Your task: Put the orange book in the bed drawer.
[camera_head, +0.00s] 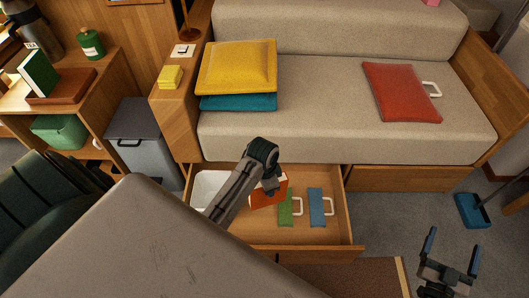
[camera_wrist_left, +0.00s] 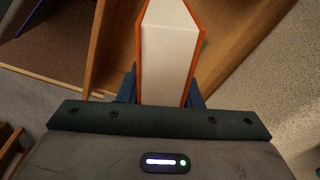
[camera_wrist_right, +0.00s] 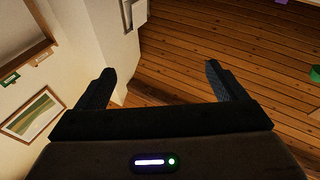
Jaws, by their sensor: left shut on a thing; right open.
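The orange book (camera_head: 266,195) is over the open bed drawer (camera_head: 300,239) in the head view, partly hidden by my left arm. My left gripper (camera_head: 272,184) is shut on it. In the left wrist view the book (camera_wrist_left: 168,45) stands between the fingers, white page edges facing the camera and orange covers on both sides. Whether the book touches the drawer floor I cannot tell. My right gripper (camera_head: 452,250) is open and empty at the lower right of the head view, well away from the drawer. Its spread fingers (camera_wrist_right: 160,85) also show in the right wrist view.
In the drawer lie a green item (camera_head: 285,209) and a blue item (camera_head: 316,207) with white handles, and a white bin (camera_head: 208,187) at its left. Above is the bed seat (camera_head: 330,110) with a red cushion (camera_head: 400,92) and a yellow cushion (camera_head: 238,66).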

